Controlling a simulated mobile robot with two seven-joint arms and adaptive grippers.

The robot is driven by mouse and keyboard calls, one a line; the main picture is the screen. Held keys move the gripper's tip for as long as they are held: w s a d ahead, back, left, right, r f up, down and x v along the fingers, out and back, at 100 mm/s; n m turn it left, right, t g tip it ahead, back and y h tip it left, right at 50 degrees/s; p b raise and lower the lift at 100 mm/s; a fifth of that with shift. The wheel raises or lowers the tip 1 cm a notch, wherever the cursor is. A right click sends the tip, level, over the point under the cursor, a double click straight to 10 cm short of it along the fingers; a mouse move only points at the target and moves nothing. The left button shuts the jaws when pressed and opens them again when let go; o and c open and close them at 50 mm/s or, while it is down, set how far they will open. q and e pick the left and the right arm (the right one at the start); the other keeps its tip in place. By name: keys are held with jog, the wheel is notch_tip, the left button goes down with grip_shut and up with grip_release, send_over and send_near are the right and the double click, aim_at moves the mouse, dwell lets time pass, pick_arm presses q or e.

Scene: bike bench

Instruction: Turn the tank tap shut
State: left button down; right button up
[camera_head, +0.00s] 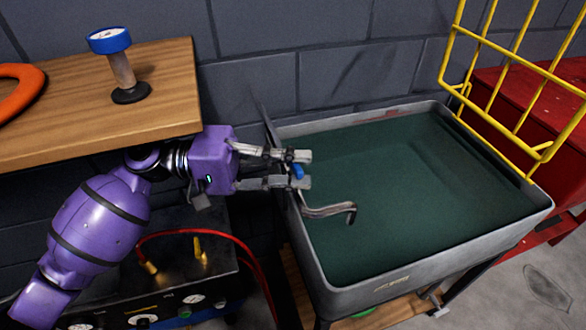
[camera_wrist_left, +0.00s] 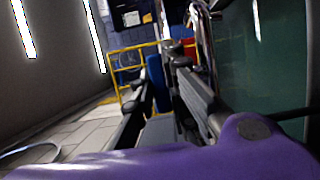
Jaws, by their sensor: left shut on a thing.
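The tank (camera_head: 385,279) is a grey-rimmed basin with dark green water, standing at the right of the head view. A curved metal spout (camera_head: 330,210) reaches over its left rim. The tap's blue handle (camera_head: 297,171) sits at the left rim, and it also shows as a blue upright piece in the left wrist view (camera_wrist_left: 155,82). My left gripper (camera_head: 300,170) is shut on the blue handle, with one finger on each side of it. The fingers hide part of the handle and the tap body. My right gripper is not in view.
A yellow wire rack (camera_head: 500,80) and a red cabinet (camera_head: 545,115) stand right of the tank. A red hose (camera_head: 190,232) lies below my left arm.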

pick_arm(q)
jog(key=shift+m+g, duration=0.3)
jog(key=shift+g, duration=0.2)
jog(key=shift+r, duration=0.1)
jog(key=c, duration=1.7)
grip_release()
jog(key=shift+c, duration=0.2)
jog(key=w+a, duration=0.1)
jog(key=a, duration=1.1)
jog(key=shift+w+d, duration=0.1)
